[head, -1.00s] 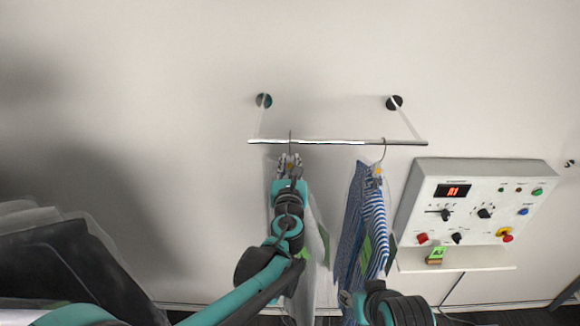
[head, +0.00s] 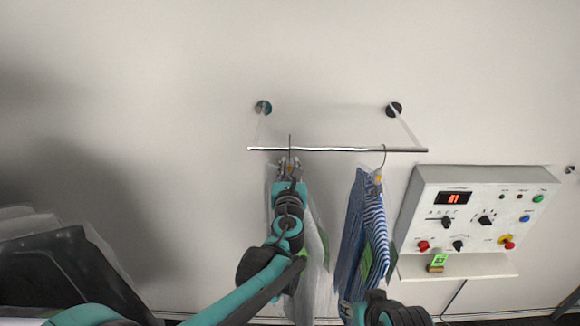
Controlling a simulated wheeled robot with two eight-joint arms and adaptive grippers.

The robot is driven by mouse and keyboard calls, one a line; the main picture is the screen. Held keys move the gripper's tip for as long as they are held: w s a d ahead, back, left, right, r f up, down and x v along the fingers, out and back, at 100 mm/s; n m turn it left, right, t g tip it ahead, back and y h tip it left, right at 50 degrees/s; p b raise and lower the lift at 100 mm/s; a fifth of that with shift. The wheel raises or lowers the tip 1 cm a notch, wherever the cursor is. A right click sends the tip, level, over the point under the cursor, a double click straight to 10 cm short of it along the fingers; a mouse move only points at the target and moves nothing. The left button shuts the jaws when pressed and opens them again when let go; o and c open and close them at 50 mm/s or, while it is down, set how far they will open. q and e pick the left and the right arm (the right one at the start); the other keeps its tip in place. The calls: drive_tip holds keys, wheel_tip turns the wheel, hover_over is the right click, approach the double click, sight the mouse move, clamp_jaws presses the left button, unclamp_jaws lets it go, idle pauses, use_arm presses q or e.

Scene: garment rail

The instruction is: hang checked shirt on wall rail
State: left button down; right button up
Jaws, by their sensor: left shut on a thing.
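My left gripper (head: 289,166) is shut on the hanger of a pale, see-through-looking garment (head: 316,240), just below the rail. The garment hangs behind my left arm, which hides much of it; I cannot make out a check pattern. The hanger's hook (head: 290,142) stands up at the wall rail (head: 340,150), its tip above the bar in the picture. I cannot tell whether the hook rests on the bar. My right wrist shows at the bottom edge, but its fingertips do not show.
A blue-and-white striped shirt (head: 375,215) hangs on the rail's right part, close beside the pale garment. A control panel (head: 480,212) with a small shelf (head: 470,267) is on the wall at right. The rail's left end has little bare length. Dark objects stand at lower left.

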use_arm(q)
drive_tip(key=shift+f+b, duration=1)
drive_tip(key=shift+f, duration=0.25)
drive_tip(key=c, duration=1.3)
unclamp_jaws()
drive_tip(key=shift+c, duration=0.2)
drive_tip(key=shift+s, duration=0.1)
drive_tip(key=s, duration=1.2)
drive_tip(key=shift+a, duration=0.45)
drive_tip(key=shift+w, duration=0.1)
drive_tip(key=shift+o, duration=1.1)
